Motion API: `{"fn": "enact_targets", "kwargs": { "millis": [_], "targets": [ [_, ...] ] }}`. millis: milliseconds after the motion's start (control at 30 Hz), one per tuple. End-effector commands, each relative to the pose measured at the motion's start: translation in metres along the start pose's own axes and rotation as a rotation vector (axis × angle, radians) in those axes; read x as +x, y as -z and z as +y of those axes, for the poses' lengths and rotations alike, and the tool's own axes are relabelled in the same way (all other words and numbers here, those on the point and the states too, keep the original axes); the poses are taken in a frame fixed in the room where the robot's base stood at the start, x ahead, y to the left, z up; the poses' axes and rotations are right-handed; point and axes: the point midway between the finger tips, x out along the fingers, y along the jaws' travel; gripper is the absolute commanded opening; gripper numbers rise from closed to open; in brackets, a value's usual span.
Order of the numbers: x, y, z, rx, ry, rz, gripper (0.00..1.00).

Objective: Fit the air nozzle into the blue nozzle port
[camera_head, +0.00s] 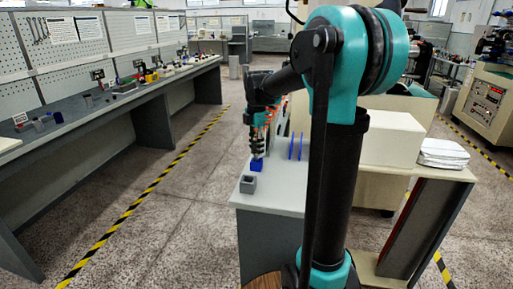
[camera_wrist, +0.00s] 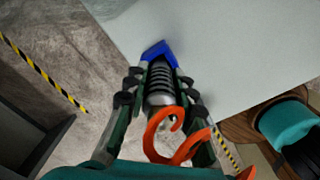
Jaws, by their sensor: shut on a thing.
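The air nozzle is a grey ribbed cylinder (camera_wrist: 160,88) with an orange coiled hose (camera_wrist: 168,140) at its near end. My gripper (camera_wrist: 159,76) is shut on it, one finger on each side. In the head view my gripper (camera_head: 257,145) points down over the near end of the grey-white table. The blue nozzle port (camera_head: 257,165) stands on that table, directly below my gripper. It also shows in the wrist view (camera_wrist: 157,49), at the nozzle's far end. The nozzle's tip is hidden there, so I cannot tell whether it is inside the port or just above it.
A grey square block with an opening (camera_head: 248,185) stands near the table's (camera_head: 280,198) front left corner, close to the blue port. Two thin blue upright pieces (camera_head: 296,146) stand further back. A cream box (camera_head: 392,137) is to the right.

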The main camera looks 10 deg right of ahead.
Motion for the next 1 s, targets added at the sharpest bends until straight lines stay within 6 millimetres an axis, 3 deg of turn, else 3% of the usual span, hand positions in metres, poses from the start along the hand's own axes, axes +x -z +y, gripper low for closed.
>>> {"fn": "enact_targets", "kwargs": {
  "millis": [667,700,867,1000],
  "targets": [
    [0.015,0.000,0.000,0.000,0.000,0.000,0.00],
    [0.015,0.000,0.000,0.000,0.000,0.000,0.28],
    [0.015,0.000,0.000,0.000,0.000,0.000,0.48],
    [0.015,0.000,0.000,0.000,0.000,0.000,0.49]
  ]
}}
